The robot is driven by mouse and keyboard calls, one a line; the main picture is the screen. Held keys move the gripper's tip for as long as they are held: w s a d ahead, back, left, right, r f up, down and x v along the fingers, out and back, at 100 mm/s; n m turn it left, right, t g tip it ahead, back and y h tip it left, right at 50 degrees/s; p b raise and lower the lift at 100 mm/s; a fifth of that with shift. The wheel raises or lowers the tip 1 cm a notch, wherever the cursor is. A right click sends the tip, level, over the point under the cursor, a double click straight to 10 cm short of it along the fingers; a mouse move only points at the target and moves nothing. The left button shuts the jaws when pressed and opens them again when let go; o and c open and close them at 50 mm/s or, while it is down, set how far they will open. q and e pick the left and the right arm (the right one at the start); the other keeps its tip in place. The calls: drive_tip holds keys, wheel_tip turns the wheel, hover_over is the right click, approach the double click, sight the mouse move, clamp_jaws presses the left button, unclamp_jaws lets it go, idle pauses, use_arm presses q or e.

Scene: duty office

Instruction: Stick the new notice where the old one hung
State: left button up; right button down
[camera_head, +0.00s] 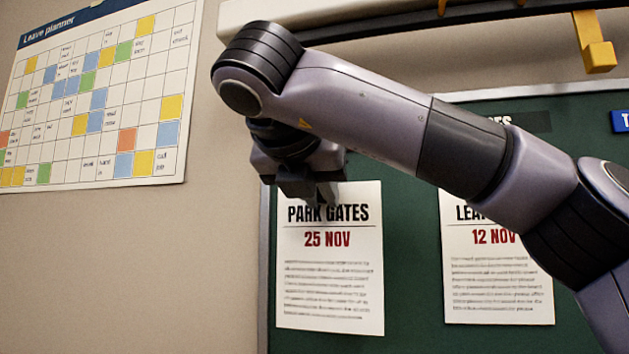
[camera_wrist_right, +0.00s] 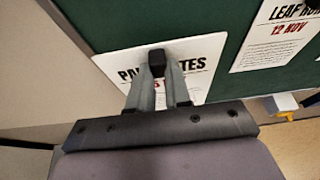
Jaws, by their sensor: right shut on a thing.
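The notice headed PARK GATES, 25 NOV (camera_head: 330,275), is a white sheet at the left side of the green notice board (camera_head: 410,300). My right gripper (camera_head: 322,193) is shut on its top edge, and the fingers cover a little of the heading. In the right wrist view the fingertips (camera_wrist_right: 157,68) lie over the same notice (camera_wrist_right: 205,62). The sheet hangs nearly upright at the board's face; I cannot tell whether it touches. My left gripper is not in view.
A second notice, dated 12 NOV (camera_head: 497,285), is on the board to the right, its heading partly behind my right arm. A Leave planner (camera_head: 95,100) hangs on the wall at left. A yellow bracket (camera_head: 594,45) hangs at upper right. A blue label (camera_head: 622,121) is at the right edge.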

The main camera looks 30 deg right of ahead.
drive_tip(key=w+d+p, duration=0.3)
drive_tip(key=w+d, duration=0.1)
drive_tip(key=d, duration=0.1)
drive_tip(key=shift+w, duration=0.15)
idle(0.9)
drive_tip(key=shift+w+d, duration=0.2)
drive_tip(key=shift+d, duration=0.1)
idle(0.7)
drive_tip(key=c, duration=1)
unclamp_jaws()
drive_tip(key=shift+a, duration=0.1)
